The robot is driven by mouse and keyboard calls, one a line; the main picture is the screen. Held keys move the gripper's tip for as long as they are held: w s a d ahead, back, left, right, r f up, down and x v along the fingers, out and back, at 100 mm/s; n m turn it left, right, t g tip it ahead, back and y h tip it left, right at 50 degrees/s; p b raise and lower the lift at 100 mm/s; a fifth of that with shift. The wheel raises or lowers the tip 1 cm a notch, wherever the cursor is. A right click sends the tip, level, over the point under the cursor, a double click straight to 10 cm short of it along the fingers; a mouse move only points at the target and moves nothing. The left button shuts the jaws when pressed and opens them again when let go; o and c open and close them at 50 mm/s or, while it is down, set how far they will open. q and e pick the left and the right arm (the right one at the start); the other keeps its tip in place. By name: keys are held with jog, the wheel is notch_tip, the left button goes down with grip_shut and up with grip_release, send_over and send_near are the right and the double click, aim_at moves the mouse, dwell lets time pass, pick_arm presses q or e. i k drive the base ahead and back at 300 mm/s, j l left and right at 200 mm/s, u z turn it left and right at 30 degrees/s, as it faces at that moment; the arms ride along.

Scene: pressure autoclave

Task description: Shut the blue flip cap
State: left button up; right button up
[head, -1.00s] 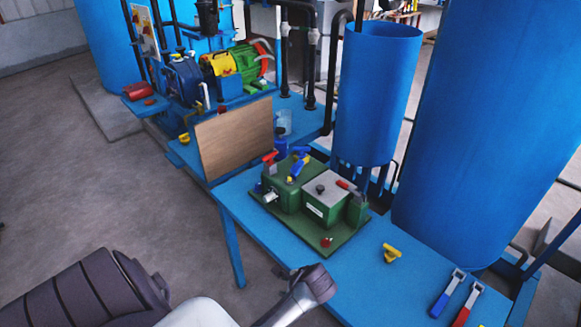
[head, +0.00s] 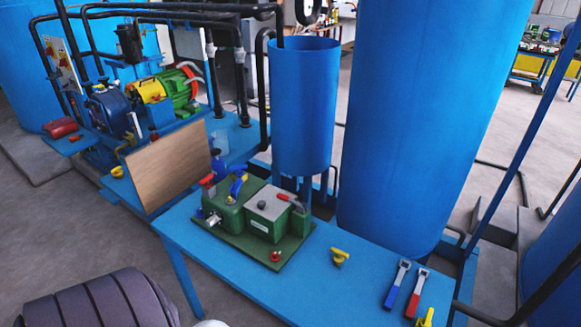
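A small blue part (head: 237,186), which looks like the blue flip cap, stands up on the green unit (head: 229,208) at the table's middle. It appears raised and tilted, but its hinge and exact angle are too small to make out. A red lever (head: 207,180) is just left of it. Neither gripper is in view. Only my dark ribbed arm link shows at the lower left, far from the cap.
The blue table (head: 330,295) also holds a grey-topped green box (head: 269,205), a yellow handle (head: 339,257), and blue (head: 397,284) and red (head: 417,292) levers. A brown board (head: 165,168) stands left, tall blue tanks (head: 303,110) behind.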

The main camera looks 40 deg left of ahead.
aim_at(235, 188)
jog(key=j+z, duration=0.3)
jog(key=z, duration=0.15)
jog(key=k+j+z, duration=0.1)
jog(key=j+z, duration=0.3)
jog(key=k+j+z, duration=0.1)
jog(key=z, duration=0.35)
jog(key=k+j+z, duration=0.2)
jog(key=z, duration=0.2)
jog(key=j, duration=0.1)
